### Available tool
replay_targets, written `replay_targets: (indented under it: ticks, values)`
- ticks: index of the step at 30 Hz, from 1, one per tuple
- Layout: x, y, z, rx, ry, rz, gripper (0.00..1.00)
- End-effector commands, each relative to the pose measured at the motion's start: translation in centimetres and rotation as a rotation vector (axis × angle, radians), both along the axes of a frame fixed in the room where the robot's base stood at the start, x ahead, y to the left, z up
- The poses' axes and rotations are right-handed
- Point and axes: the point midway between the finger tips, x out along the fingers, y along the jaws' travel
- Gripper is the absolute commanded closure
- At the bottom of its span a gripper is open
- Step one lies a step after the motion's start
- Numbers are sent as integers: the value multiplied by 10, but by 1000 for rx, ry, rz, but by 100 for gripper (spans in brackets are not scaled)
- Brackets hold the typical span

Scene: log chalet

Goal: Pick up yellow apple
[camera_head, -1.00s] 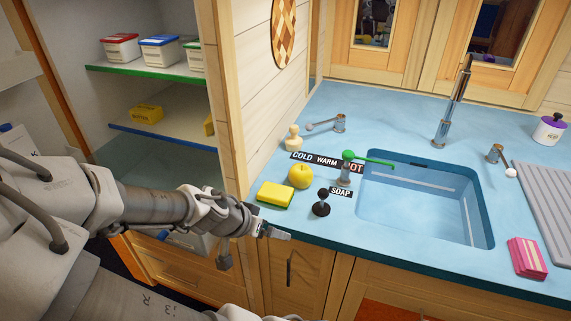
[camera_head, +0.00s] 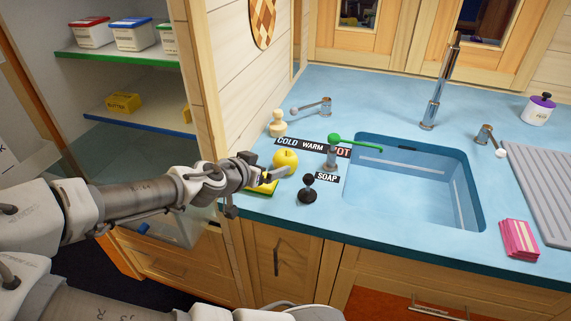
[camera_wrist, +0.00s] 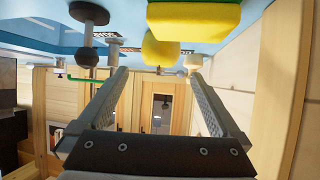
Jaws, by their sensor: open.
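The yellow apple (camera_head: 286,161) sits on the blue counter (camera_head: 395,98) left of the sink, behind the yellow sponge (camera_head: 266,186). My gripper (camera_head: 280,175) is at the counter's front left corner, over the sponge, which it partly hides, and close in front of the apple. The wrist view is upside down. In it my gripper (camera_wrist: 160,100) has its two fingers spread with nothing between them. The apple (camera_wrist: 160,52) shows beyond and between the fingertips, with the sponge (camera_wrist: 190,20) nearer. I cannot tell whether a finger touches the sponge.
A black soap knob (camera_head: 308,189) stands right of the apple. A green-handled lever (camera_head: 335,139) and a pale wooden bottle-like object (camera_head: 278,124) stand behind it. The sink (camera_head: 410,190) lies to the right. A wooden wall panel (camera_head: 235,110) rises close on the left.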

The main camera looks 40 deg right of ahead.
Motion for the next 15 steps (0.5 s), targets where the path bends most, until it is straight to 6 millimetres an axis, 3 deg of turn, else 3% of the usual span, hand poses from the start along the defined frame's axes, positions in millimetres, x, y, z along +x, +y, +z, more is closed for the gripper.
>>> replay_targets:
  ticks: [9, 15]
  values:
    - [10, -36, -22, 2, 1, -2, 0]
    - [14, -48, -28, 1, 0, 0, 0]
